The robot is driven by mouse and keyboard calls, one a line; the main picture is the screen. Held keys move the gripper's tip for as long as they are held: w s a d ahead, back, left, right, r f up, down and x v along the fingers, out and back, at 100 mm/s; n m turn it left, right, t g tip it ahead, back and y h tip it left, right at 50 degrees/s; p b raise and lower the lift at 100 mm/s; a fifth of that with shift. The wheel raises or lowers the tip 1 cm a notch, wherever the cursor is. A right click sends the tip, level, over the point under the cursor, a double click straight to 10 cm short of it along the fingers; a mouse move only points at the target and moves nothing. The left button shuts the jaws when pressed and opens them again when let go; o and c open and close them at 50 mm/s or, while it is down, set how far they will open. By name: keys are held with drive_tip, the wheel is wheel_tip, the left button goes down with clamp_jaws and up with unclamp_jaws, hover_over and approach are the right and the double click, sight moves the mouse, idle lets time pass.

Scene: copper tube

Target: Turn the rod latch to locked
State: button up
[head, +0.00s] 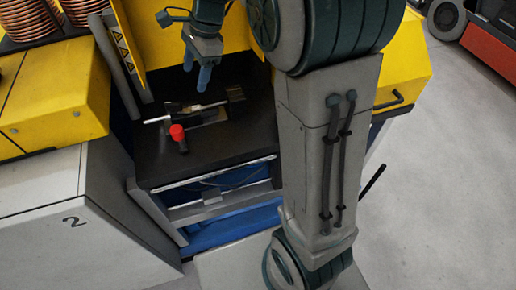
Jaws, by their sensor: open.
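A small dark fixture (205,114) stands on the black bench top (160,167). A thin silver rod (156,120) sticks out of its left side, and a short lever with a red knob (178,132) stands in front of it. I cannot tell which of these is the rod latch, or whether it is locked. My gripper (195,80) hangs above and behind the fixture, pointing down, with its two blue fingers apart. It is open, with nothing seen between the fingers, and does not appear to touch the fixture or the red knob.
Yellow machine panels (55,100) with a warning-label strip (124,47) border the bench on the left. Copper coils (30,18) sit at the upper left. A blue drawer area (225,190) lies below the bench. My arm hides the bench's right side.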

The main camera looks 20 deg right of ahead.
drive_tip(key=s+d+f+n+t+h+b, duration=0.1)
drive_tip(key=s+d+f+n+b, duration=0.1)
drive_tip(key=s+d+f+n, duration=0.2)
drive_tip(key=s+d+f+n+t+h+b, duration=0.1)
drive_tip(key=s+d+f+n+h+b, duration=0.1)
drive_tip(key=s+n, duration=0.8)
drive_tip(key=s+d+f+b, duration=0.1)
drive_tip(key=s+d+f, duration=0.1)
drive_tip(key=s, duration=0.4)
drive_tip(key=shift+f+n+h, duration=0.3)
drive_tip(key=shift+f+n, duration=0.1)
drive_tip(key=shift+f, duration=0.3)
drive_tip(key=shift+s, duration=0.1)
